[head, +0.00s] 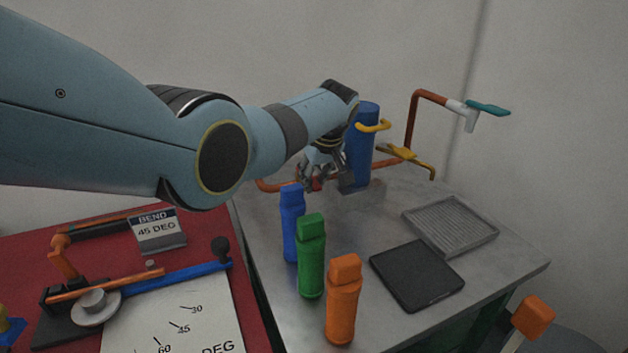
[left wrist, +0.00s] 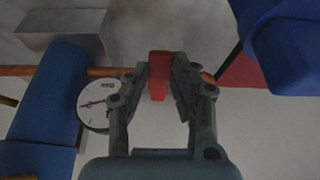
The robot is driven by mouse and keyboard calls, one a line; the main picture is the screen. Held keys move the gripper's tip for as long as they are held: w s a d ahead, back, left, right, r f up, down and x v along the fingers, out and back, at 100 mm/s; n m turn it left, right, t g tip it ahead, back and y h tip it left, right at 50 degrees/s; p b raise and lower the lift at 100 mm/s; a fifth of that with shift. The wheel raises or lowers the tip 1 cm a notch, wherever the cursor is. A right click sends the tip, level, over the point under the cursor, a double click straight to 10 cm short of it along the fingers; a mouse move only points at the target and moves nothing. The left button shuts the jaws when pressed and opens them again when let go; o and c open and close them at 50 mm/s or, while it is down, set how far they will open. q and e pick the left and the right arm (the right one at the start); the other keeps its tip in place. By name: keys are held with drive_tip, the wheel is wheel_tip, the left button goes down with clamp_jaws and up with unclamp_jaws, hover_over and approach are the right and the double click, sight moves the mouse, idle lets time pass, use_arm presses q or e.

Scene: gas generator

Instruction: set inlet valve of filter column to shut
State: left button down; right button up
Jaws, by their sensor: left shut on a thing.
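The filter column (head: 362,150) is an upright blue cylinder at the back of the grey bench in the head view. A copper pipe (head: 270,187) runs low on its left side; the pipe also crosses the left wrist view (left wrist: 103,71). My left gripper (head: 328,182) is low, just left of the column. In the left wrist view its fingers (left wrist: 160,85) are shut on a red valve handle (left wrist: 159,78) at the pipe. The handle lies across the pipe in that view. The valve body is hidden by the fingers. My right gripper is not in view.
Blue (head: 292,220), green (head: 311,255) and orange (head: 342,300) bottles stand in front of the gripper. A yellow handle (head: 400,152) and teal-handled tap (head: 487,108) are right of the column. A round gauge (left wrist: 95,106) is close to the fingers.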

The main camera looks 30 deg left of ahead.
use_arm(q)
drive_tip(key=c, duration=1.1)
unclamp_jaws()
drive_tip(key=v, duration=1.2)
drive_tip(key=shift+w, duration=0.1)
